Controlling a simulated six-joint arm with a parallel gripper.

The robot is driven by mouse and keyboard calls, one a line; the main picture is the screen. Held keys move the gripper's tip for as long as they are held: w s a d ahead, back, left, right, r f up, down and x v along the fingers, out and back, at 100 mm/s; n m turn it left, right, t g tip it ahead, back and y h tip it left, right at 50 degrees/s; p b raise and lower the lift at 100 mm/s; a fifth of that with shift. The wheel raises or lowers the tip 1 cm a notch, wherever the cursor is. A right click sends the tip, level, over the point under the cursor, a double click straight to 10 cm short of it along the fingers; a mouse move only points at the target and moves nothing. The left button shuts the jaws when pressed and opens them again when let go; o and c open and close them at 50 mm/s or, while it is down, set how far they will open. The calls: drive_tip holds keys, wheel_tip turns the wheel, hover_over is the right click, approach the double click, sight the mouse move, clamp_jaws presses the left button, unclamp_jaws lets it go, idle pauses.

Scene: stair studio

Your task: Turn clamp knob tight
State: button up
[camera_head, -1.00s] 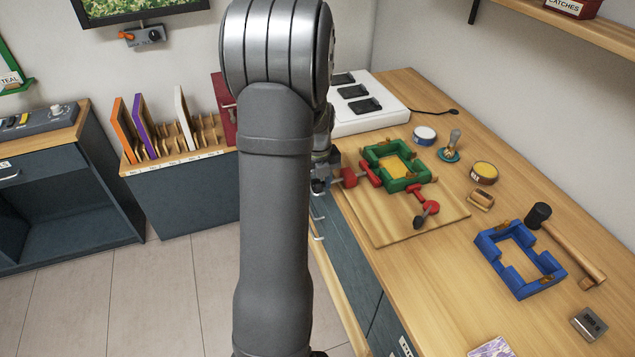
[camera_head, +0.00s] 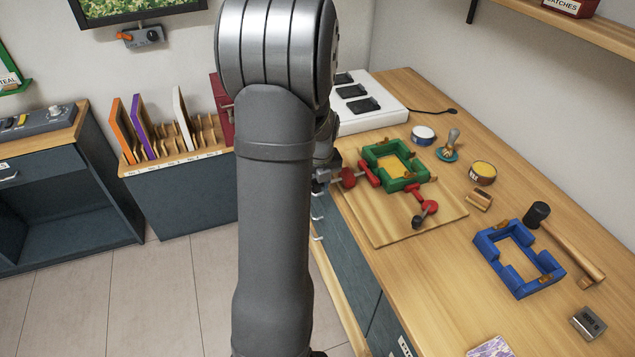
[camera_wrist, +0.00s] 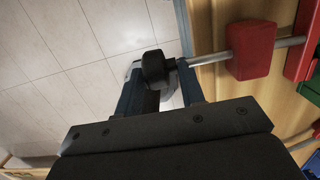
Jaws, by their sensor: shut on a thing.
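The black clamp knob (camera_wrist: 154,66) is at the rod's outer end, past the bench edge. My gripper (camera_wrist: 160,88) is shut on this knob, one finger on each side. In the head view my arm partly hides the gripper and the knob. A second dark knob (camera_head: 418,221) with red clamp parts sits at the front.
A blue frame (camera_head: 519,258), a mallet (camera_head: 566,243), tins (camera_head: 483,173) and a small grey box (camera_head: 588,322) lie to the right. A white device (camera_head: 366,104) stands behind. Floor (camera_wrist: 60,45) is open left of the bench.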

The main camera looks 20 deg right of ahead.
drive_tip(key=shift+s+a+f+t, duration=0.1)
drive_tip(key=shift+s+a+t, duration=0.05)
drive_tip(key=shift+t, duration=0.7)
drive_tip(key=shift+s+a+f+t, duration=0.1)
drive_tip(key=shift+s+t, duration=0.05)
drive_tip(key=shift+t, duration=0.7)
drive_tip(key=shift+f+t, duration=0.1)
drive_tip(key=shift+t, duration=0.6)
drive_tip(key=shift+c, duration=0.2)
drive_tip(key=o, duration=0.7)
drive_tip(key=shift+d, duration=0.1)
drive_tip(key=shift+s+r, duration=0.1)
drive_tip(key=shift+r, duration=0.1)
drive_tip(key=shift+s+r, duration=0.15)
drive_tip(key=shift+r, duration=0.15)
drive_tip(key=v, duration=1.6)
drive_tip(key=shift+s+r, duration=0.15)
